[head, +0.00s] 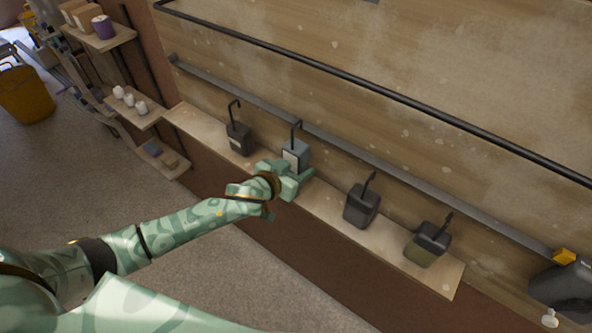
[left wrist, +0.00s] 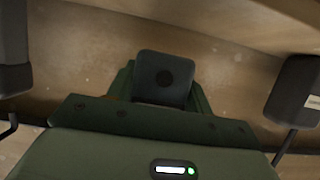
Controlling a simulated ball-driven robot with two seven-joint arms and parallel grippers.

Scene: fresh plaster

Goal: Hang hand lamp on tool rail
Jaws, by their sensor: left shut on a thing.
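Several hand lamps with hooks on top stand in a row on a pale ledge (head: 400,247). My left gripper (head: 294,174) is shut on the blue-grey lamp (head: 296,152), second from the left, with its hook pointing up. In the left wrist view this lamp (left wrist: 164,78) sits between the fingers. I cannot tell whether it touches the ledge. A dark lamp (head: 238,139) is to its left; another dark lamp (head: 361,206) and an olive-dark lamp (head: 422,250) are to its right. A black rail (head: 370,91) runs along the wall above. My right gripper is not in view.
A grey bar (head: 400,178) runs along the wall just behind the lamps. Neighbouring lamps flank the gripper in the left wrist view (left wrist: 14,50) (left wrist: 294,92). A dark item with a yellow part (head: 565,257) is at the far right. Wall shelves (head: 110,40) and a yellow bucket (head: 25,95) are left.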

